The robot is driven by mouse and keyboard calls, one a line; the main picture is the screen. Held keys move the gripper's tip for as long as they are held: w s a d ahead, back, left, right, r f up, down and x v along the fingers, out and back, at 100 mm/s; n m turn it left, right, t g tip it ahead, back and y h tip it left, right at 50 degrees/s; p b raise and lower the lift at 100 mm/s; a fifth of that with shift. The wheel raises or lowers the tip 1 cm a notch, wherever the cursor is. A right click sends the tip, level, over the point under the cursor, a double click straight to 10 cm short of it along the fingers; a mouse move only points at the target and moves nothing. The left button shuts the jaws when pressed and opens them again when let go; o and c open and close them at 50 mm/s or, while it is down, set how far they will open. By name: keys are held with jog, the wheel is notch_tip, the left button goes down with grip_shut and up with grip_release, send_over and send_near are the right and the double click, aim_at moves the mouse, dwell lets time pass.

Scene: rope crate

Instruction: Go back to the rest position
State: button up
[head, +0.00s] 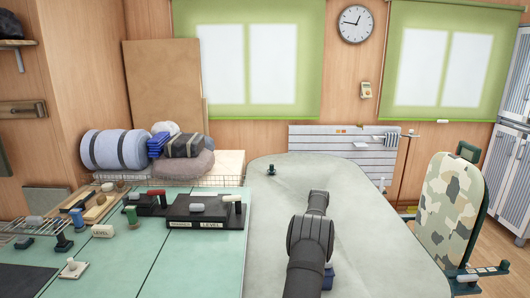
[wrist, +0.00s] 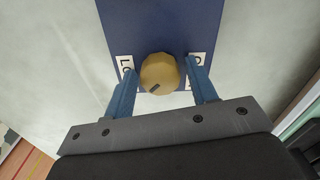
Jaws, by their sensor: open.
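In the wrist view my gripper (wrist: 159,67) is open. Its two blue fingers stand one on each side of a round tan knob (wrist: 160,70) with a dark mark near its lower edge. A gap shows beside the knob on both sides near the fingertips; whether the fingers reach down to its height I cannot tell. The knob is on a dark blue panel (wrist: 155,20) with white labels on both sides, partly hidden by the fingers. In the head view my dark arm reaches over the pale table (head: 270,215), and the gripper and knob are hidden behind it.
A green bench (head: 190,265) at left carries a black level box (head: 203,211), small fixtures and a wire rack (head: 40,228). Rolled blankets (head: 115,150) lie behind it. The pale table is mostly clear, with a small dark fixture (head: 271,169) at the back.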

jog(key=n, duration=0.3)
jog(key=shift+n, duration=0.3)
notch_tip(320, 180, up, 10)
jog(key=shift+f, duration=0.15)
jog(key=shift+o, duration=0.5)
jog(key=o, duration=0.7)
jog(key=shift+o, duration=1.3)
jog(key=shift+r, duration=0.25)
notch_tip(320, 180, up, 9)
jog(key=n, duration=1.1)
notch_tip(320, 180, down, 9)
jog(key=n, duration=0.1)
